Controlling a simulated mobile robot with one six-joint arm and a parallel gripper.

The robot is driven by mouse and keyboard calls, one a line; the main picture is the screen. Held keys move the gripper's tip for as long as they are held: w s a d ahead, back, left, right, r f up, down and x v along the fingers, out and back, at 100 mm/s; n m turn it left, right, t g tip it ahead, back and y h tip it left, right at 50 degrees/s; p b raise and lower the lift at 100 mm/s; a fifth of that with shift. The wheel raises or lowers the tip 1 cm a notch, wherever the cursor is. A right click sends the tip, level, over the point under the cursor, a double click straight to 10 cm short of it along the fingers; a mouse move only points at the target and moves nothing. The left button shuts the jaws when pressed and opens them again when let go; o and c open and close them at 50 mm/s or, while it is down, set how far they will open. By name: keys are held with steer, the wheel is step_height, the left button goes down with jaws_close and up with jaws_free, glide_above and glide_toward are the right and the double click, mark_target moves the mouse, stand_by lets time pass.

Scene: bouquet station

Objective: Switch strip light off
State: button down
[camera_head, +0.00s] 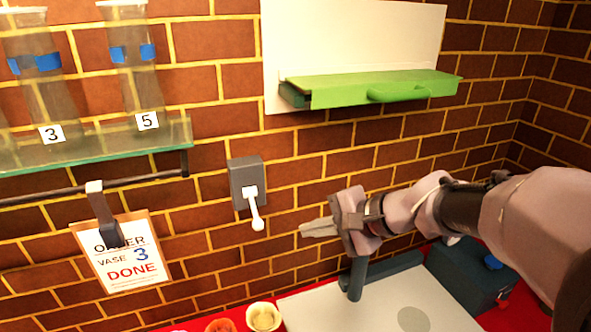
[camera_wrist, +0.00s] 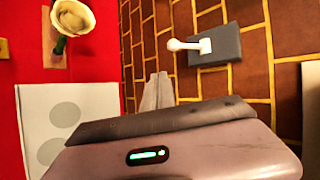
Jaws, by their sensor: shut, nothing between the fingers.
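A grey switch box (camera_head: 243,176) with a white ball-ended lever (camera_head: 255,210) is mounted on the brick wall. In the head view the lever points down. The wrist view also shows the box (camera_wrist: 227,45) and the lever (camera_wrist: 186,44), at the upper right. My gripper (camera_head: 304,230) is shut and empty, to the right of the lever and slightly lower in the head view, apart from it. In the wrist view my gripper's fingers (camera_wrist: 157,88) also show together. No part that is clearly a strip light can be made out.
A glass shelf (camera_head: 90,146) holds vases marked 3 and 5. An order card (camera_head: 121,254) reading "VASE 3 DONE" hangs below it. A green flap with a handle (camera_head: 385,90) sits on a white panel. A pale board (camera_head: 375,305) and small cups (camera_head: 263,317) lie below on red.

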mark_target(254, 209)
steer(key=shift+m+t+y, duration=0.4)
steer(key=shift+m, duration=0.2)
steer(key=w, duration=0.5)
steer(key=shift+a+f, duration=0.15)
steer(key=shift+f, duration=0.2)
steer(key=w+a+f+b, duration=0.1)
steer(key=a+f+b, duration=0.1)
steer(key=a, duration=0.7)
steer(key=shift+f, duration=0.65)
steer(key=shift+d, duration=0.1)
steer(key=shift+r, duration=0.1)
